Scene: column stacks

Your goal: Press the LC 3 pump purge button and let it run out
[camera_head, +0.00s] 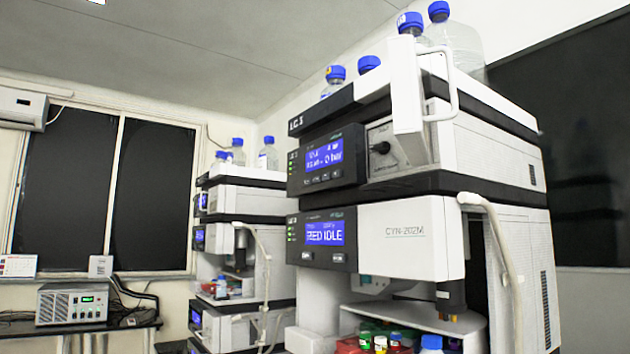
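The LC 3 stack (430,220) stands at the right, with a label reading like "LC 3" on its dark upper edge. Its upper module has a black control panel (328,160) with a lit blue display (324,155); the readout is partly legible and seems to end in "0 bar". A row of small buttons (323,178) sits under that display, their labels too small to read. A black round knob (381,147) sits on the grey plate right of the panel. I cannot tell which control is the purge button. My gripper is not in view.
A white panel with a handle (447,85) juts out at the upper module's right. Blue-capped bottles (455,45) stand on top. A second stack (240,260) and a grey box (72,304) are further left.

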